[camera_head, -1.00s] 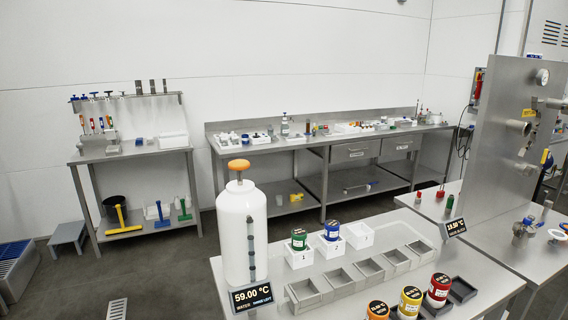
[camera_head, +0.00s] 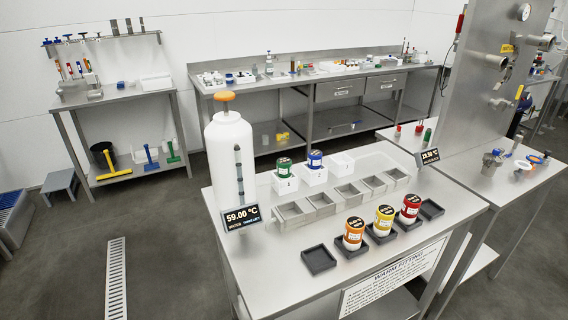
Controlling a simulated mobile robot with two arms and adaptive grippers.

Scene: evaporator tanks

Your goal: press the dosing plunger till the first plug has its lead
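A white dispenser bottle (camera_head: 230,155) with an orange plunger knob (camera_head: 224,97) stands upright at the left of the near steel table. The knob is up on its stem. A display (camera_head: 243,217) at its foot reads 59.00 °C, water, three left. White numbered blocks stand beside it: a green-lidded jar (camera_head: 285,167) is on the first, a blue-lidded jar (camera_head: 315,159) on the second, and the third block (camera_head: 340,161) shows no jar. I cannot tell which thing is the first plug. Neither of my grippers is in view.
Orange (camera_head: 353,233), yellow (camera_head: 383,221) and red (camera_head: 409,208) cans stand on dark trays along the near table's front; the dark trays at both ends are empty. A row of steel troughs (camera_head: 318,201) lies behind. A steel panel (camera_head: 485,85) rises at right.

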